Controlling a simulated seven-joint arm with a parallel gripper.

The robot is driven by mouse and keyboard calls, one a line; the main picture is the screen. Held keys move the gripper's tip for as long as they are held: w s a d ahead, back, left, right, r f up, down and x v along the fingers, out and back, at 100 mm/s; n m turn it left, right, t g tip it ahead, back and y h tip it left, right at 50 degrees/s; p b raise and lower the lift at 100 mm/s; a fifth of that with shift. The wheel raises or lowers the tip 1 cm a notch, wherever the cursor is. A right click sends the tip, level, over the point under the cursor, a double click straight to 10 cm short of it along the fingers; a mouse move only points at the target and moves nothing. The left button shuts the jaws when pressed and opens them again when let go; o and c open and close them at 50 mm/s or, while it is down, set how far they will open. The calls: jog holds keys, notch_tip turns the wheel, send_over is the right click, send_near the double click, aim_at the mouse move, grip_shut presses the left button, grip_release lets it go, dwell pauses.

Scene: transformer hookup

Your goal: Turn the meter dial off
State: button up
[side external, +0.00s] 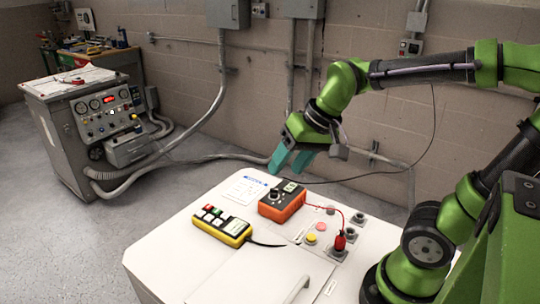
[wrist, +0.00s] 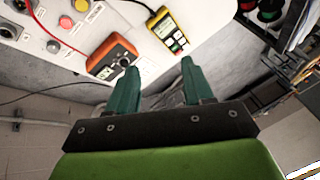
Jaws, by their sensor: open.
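The orange meter (side external: 282,201) lies on the white cabinet top, with a small display and a round dark dial (side external: 275,195) on its face. In the wrist view the meter (wrist: 108,66) is beyond the left fingertip, and its dial (wrist: 124,60) shows close to that finger; the dial's pointer setting is too small to read. My gripper (side external: 290,163) is open and empty, its teal fingers above and behind the meter, apart from it. The wrist view shows the two fingers (wrist: 158,66) spread with nothing between them.
A yellow handheld unit (side external: 222,226) with coloured buttons lies left of the meter. A red lead runs from the meter to a red plug (side external: 340,242) among sockets and buttons on the right. A paper sheet (side external: 246,187) lies behind. A grey console (side external: 90,130) stands far left.

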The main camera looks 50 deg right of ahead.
aim_at(274, 189)
jog(key=w+d+f+m+g+h, duration=0.2)
jog(key=w+d+m+g, duration=0.3)
jog(key=w+d+m, duration=0.5)
jog(key=shift+n, duration=0.6)
jog(key=f, duration=1)
jog(key=w+f, duration=0.1)
jog(key=f, duration=0.4)
jog(key=shift+f, duration=0.2)
jog(key=shift+c, duration=0.3)
grip_shut()
